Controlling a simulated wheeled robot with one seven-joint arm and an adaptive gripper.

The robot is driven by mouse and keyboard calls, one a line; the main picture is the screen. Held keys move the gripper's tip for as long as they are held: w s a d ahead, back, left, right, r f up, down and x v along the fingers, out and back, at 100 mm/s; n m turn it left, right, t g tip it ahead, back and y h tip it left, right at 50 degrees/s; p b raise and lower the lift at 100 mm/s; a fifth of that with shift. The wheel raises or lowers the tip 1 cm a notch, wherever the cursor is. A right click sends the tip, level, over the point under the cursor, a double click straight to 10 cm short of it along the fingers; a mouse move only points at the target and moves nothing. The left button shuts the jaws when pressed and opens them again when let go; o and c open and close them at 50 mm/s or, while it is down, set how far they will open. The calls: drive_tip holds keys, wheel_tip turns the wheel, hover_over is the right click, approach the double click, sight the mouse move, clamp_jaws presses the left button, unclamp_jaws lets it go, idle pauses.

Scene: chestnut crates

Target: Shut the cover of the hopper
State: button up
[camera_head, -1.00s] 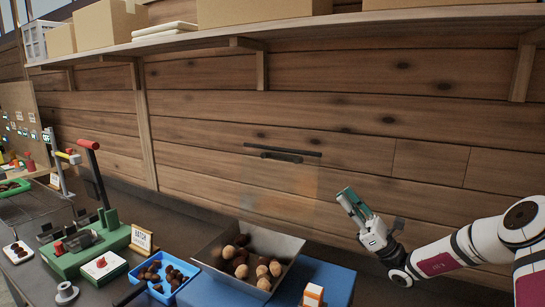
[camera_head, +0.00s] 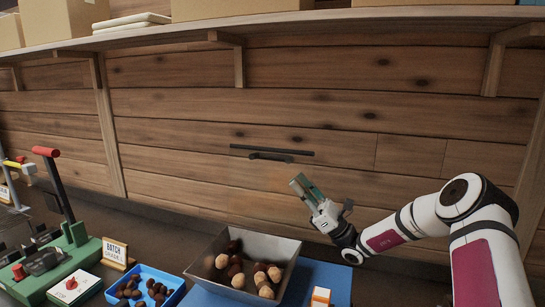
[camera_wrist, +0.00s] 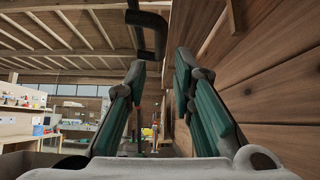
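The hopper (camera_head: 205,266) is an open grey metal bin with brown and pale chestnuts in it. Above it, a dark strip with a handle bar (camera_head: 270,156) appears in front of the plank wall. It looks like the top edge of a clear raised cover, though the panel itself barely shows. My gripper (camera_head: 303,184) is below and right of this handle, above the hopper's back right side, pointing up and left. In the wrist view the green fingers (camera_wrist: 160,75) are apart with nothing between them. The dark handle (camera_wrist: 150,32) shows beyond the tips at the top.
The hopper stands on a blue base (camera_head: 330,275), with a small orange and white box (camera_head: 320,297) in front. Left are a blue tray of chestnuts (camera_head: 172,283), a sign (camera_head: 115,252) and a green machine with a red-topped lever (camera_head: 45,152). A shelf (camera_head: 280,27) runs overhead.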

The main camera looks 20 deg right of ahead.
sight(274, 157)
drive_tip(key=p+x, duration=0.1)
drive_tip(key=x, duration=0.9)
drive_tip(key=shift+w+a+r+p, duration=0.1)
drive_tip(key=shift+a+r+p, duration=0.15)
drive_tip(key=shift+r+p, duration=0.05)
clamp_jaws()
